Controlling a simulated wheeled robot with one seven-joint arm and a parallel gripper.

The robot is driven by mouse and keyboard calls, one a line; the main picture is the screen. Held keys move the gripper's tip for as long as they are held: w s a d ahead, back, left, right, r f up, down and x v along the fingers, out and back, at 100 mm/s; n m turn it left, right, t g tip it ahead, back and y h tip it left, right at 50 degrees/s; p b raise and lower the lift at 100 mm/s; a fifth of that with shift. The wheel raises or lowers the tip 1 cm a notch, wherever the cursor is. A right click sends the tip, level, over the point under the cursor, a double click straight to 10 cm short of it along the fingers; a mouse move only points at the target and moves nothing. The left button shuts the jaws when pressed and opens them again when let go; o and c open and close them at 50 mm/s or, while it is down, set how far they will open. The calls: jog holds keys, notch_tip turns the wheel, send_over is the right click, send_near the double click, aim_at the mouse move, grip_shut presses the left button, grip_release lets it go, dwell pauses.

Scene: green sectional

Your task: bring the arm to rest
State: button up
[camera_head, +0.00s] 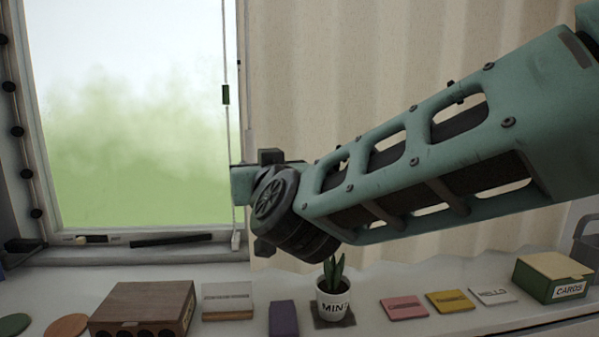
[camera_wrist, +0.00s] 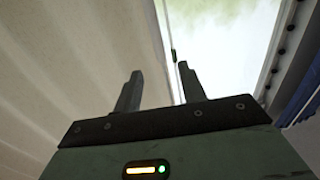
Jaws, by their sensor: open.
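My green arm reaches in from the right in the head view, held above a white sill or shelf. Its wrist end is in front of the window and curtain; my gripper's fingers cannot be made out there. In the wrist view my gripper (camera_wrist: 158,85) shows two dark fingers set well apart with nothing between them. It is open and empty, facing the curtain and the window.
On the sill (camera_head: 235,328) stand a wooden box (camera_head: 145,308), a potted plant marked MINT (camera_head: 333,300), several coloured cards and a green and yellow CARDS box (camera_head: 553,278). The window (camera_head: 130,120) and curtain (camera_head: 330,70) are behind my arm.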

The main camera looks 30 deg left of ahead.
jog(key=shift+s+d, duration=0.25)
jog(key=shift+d, duration=0.05)
dwell(0.4)
jog(key=s+d+f+g+h, duration=0.4)
jog(key=s+d+f, duration=0.2)
jog(key=d, duration=0.9)
jog(key=s+d+f+m+g+h, duration=0.1)
jog(key=s+d+f+g+h, duration=0.3)
jog(key=d, duration=1.1)
jog(key=s+d+f+g+h, duration=0.4)
jog(key=s+d+f, duration=0.5)
jog(key=d, duration=0.7)
notch_tip(320, 180, down, 3)
jog(key=shift+s+f+m+h, duration=0.1)
jog(key=shift+s+m+h, duration=0.05)
jog(key=shift+m+h, duration=0.2)
jog(key=shift+c, duration=0.5)
